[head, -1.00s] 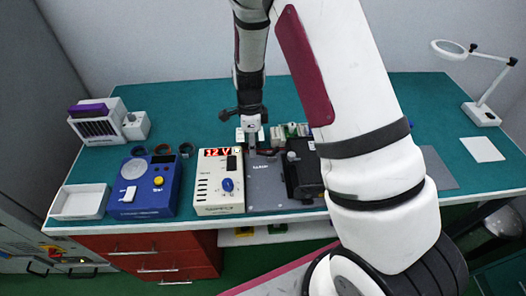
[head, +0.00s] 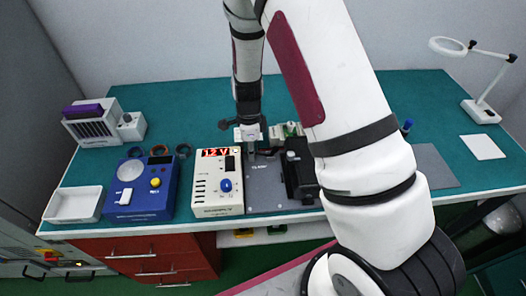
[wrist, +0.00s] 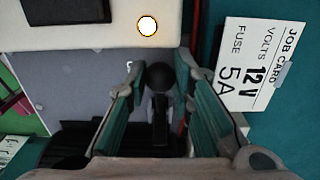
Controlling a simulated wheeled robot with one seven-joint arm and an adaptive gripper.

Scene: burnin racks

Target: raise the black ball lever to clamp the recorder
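The black ball lever (wrist: 160,76) is in the wrist view, its round knob and dark shaft between the two fingers of my gripper (wrist: 158,80). The fingers are apart, one on each side, with a gap showing on the left; I cannot tell if the right one touches. In the head view my gripper (head: 249,146) points down at the back of a grey plate (head: 266,190), where the lever is hard to make out. A black block (head: 300,172), possibly the recorder, stands at the plate's right, partly behind my arm.
A cream 12 V supply (head: 217,197) stands close left of the plate. A blue box (head: 142,200) and a white tray (head: 75,205) are further left. A job card (wrist: 258,65) lies right of my gripper in the wrist view. A magnifier lamp (head: 480,112) stands at the right.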

